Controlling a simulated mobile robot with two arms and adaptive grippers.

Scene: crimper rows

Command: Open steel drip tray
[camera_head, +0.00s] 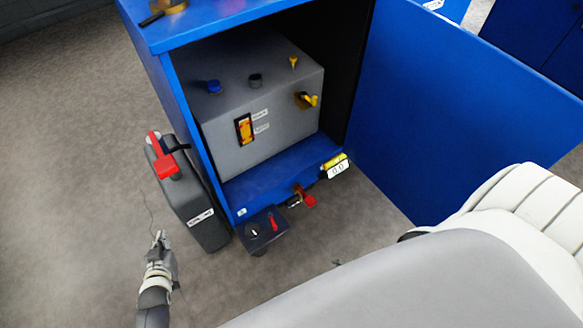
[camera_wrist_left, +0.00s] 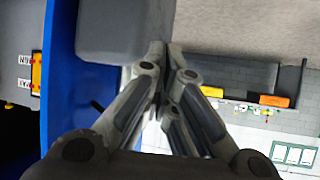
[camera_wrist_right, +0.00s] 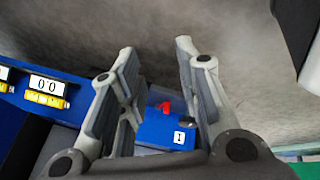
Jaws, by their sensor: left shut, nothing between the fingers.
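I cannot pick out a steel drip tray for certain in any view. The blue cabinet (camera_head: 181,120) stands open, with a grey machine box (camera_head: 225,155) inside. My left gripper (camera_head: 160,238) is shut and empty, low beside the dark grey canister (camera_head: 190,198) on the floor. In the left wrist view its fingers (camera_wrist_left: 160,55) are together, with a grey block behind their tips. My right gripper (camera_wrist_right: 156,52) is open and empty in the right wrist view, with grey floor between its fingers. It is hidden in the head view.
A small dark box (camera_head: 270,236) with a red lever sits at the cabinet's front edge. Beside it are a red-handled fitting (camera_head: 308,199) and a display reading 0.0 (camera_head: 339,170). The blue door (camera_head: 440,100) swings out right. Floor at left is clear.

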